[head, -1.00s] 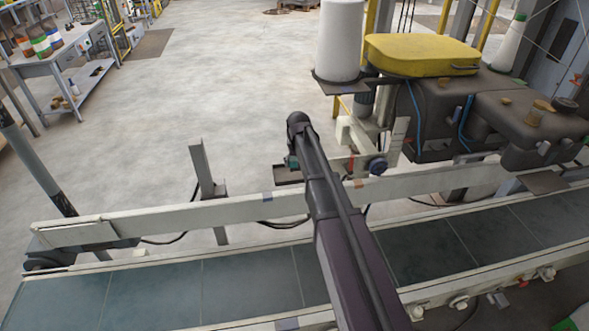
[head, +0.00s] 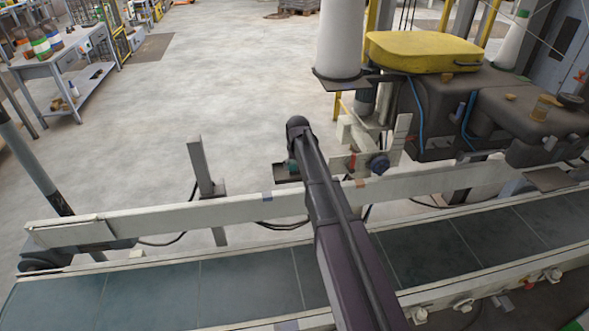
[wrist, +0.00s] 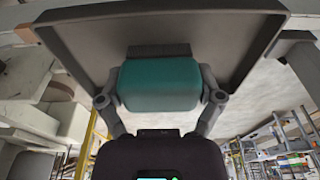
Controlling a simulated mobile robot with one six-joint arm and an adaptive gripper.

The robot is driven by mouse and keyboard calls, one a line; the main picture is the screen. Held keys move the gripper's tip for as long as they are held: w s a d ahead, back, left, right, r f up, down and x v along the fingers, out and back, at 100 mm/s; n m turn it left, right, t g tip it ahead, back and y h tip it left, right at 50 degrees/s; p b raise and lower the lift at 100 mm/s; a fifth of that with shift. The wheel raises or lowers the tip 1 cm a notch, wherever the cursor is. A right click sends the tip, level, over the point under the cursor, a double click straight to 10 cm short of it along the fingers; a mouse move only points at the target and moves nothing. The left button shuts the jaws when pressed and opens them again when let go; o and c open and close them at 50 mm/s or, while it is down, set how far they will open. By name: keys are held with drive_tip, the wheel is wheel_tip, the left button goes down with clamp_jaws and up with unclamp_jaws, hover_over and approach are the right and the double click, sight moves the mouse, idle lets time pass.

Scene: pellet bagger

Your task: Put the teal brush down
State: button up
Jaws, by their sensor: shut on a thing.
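My gripper (wrist: 160,99) is shut on the teal brush (wrist: 160,85), with one finger on each side of it. A dark part of the brush, perhaps its bristles, lies against or just over the grey tray (wrist: 75,43) in the wrist view; I cannot tell whether they touch. In the head view a small bit of teal (head: 291,166) shows beside my arm's end, at the small dark tray (head: 281,174) beyond the conveyor rail. My arm hides most of the brush and gripper there.
A conveyor belt (head: 150,292) with a pale side rail (head: 160,219) runs across the front. A post (head: 200,167) stands left of the tray. Machinery with a yellow lid (head: 420,52) and a white cylinder (head: 340,38) stands at right. Open floor lies beyond.

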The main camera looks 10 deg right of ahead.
drive_tip(key=shift+f, duration=0.2)
drive_tip(key=o, duration=0.7)
drive_tip(key=shift+o, duration=0.2)
drive_tip(key=shift+r, duration=0.25)
drive_tip(key=r+p, duration=0.4)
drive_tip(key=s+r+p, duration=0.1)
drive_tip(key=r+p, duration=0.6)
drive_tip(key=p, duration=0.1)
drive_tip(key=shift+s+r, duration=0.4)
idle(0.5)
drive_tip(key=s+g, duration=0.1)
drive_tip(key=s, duration=2.6)
drive_tip(key=shift+s+a+g, duration=0.2)
drive_tip(key=shift+s+g, duration=0.1)
drive_tip(key=shift+g, duration=0.1)
drive_tip(key=shift+f, duration=0.1)
